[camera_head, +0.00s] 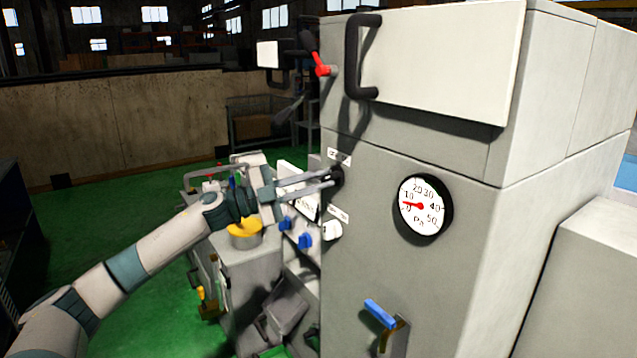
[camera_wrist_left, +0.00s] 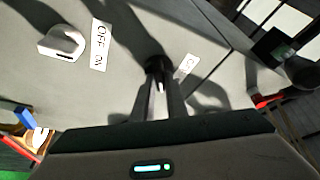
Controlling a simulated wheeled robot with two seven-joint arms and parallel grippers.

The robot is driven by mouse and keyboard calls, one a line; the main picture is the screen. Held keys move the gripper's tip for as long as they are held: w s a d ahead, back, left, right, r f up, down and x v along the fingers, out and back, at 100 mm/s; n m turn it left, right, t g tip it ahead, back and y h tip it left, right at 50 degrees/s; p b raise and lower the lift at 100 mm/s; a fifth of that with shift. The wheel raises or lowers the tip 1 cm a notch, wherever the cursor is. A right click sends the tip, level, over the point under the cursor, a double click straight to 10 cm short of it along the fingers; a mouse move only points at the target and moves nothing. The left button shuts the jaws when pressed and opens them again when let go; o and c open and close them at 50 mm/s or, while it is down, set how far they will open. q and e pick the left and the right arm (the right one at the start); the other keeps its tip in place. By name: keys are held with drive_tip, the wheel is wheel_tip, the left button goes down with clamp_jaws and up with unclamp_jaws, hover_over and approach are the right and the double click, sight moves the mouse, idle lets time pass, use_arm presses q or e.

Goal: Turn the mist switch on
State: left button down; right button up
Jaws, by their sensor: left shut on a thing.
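My left gripper (camera_head: 332,181) reaches in from the left to the front of the grey machine cabinet. Its fingers (camera_wrist_left: 160,88) are closed on a small black knob (camera_wrist_left: 157,65), which also shows dark at the fingertips in the head view (camera_head: 337,174). A white label (camera_wrist_left: 187,66) sits beside this knob; its text is too small to read. A white switch (camera_head: 332,231) sits below the gripper, apart from it. In the wrist view the white switch (camera_wrist_left: 62,42) has a label (camera_wrist_left: 100,45) reading OFF and ON. My right gripper is out of view.
A round pressure gauge (camera_head: 421,206) is right of the gripper. A blue-handled valve (camera_head: 380,314) is lower on the cabinet. A black door handle (camera_head: 360,55) and a red-tipped lever (camera_head: 321,66) are above. Blue knobs (camera_head: 305,241) and other machine parts crowd below left.

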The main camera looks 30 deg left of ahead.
use_arm(q)
drive_tip(key=shift+m, duration=0.3)
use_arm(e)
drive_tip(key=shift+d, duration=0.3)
use_arm(q)
drive_tip(key=c, duration=1.8)
unclamp_jaws()
drive_tip(key=shift+o, duration=0.2)
drive_tip(key=shift+s+f, duration=0.1)
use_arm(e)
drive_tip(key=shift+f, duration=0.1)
